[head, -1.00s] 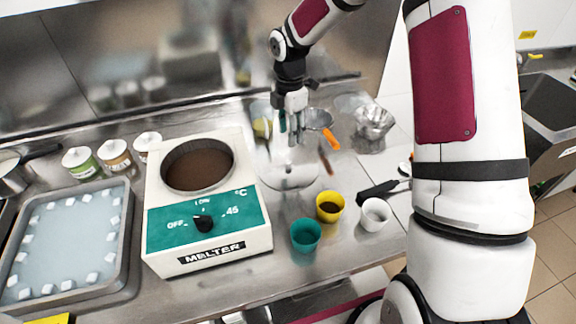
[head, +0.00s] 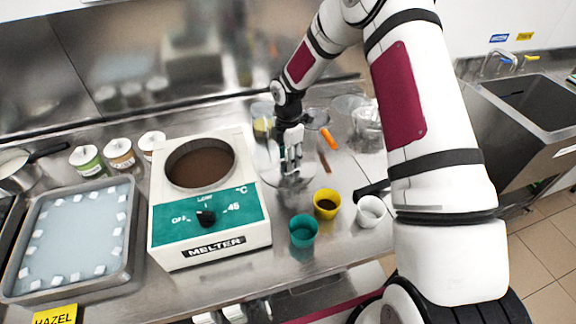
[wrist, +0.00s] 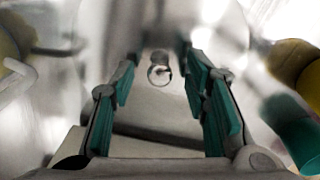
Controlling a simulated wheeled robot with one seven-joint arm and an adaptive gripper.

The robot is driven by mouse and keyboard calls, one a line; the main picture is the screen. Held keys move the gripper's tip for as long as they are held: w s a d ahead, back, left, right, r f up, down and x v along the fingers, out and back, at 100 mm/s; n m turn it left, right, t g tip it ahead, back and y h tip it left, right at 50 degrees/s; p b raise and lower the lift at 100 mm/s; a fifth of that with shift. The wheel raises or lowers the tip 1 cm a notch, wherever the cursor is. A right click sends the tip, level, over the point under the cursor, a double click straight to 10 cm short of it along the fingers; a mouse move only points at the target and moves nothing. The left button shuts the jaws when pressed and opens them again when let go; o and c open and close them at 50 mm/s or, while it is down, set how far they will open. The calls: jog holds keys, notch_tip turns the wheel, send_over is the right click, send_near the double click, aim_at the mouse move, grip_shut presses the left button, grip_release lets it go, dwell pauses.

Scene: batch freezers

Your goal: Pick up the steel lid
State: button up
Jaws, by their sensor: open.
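The steel lid (head: 267,168) is a shiny, see-through-looking round shape on the steel counter, right of the melter. My gripper (head: 290,170) points down over it and hides much of it in the head view. In the wrist view a small round knob (wrist: 160,74) stands between the teal-padded fingers of my open gripper (wrist: 160,68). Both fingers look apart from the knob. The lid's rim is blurred there, and I cannot tell the exact height of the fingertips above it.
The white melter (head: 205,205) with its dark pot stands close on the left. A teal cup (head: 303,232), a yellow cup (head: 327,204) and a white cup (head: 370,211) stand in front. An orange-handled tool (head: 329,138) and glassy bowls (head: 366,125) are behind to the right.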

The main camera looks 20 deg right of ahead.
grip_shut()
jog(key=shift+r, duration=0.15)
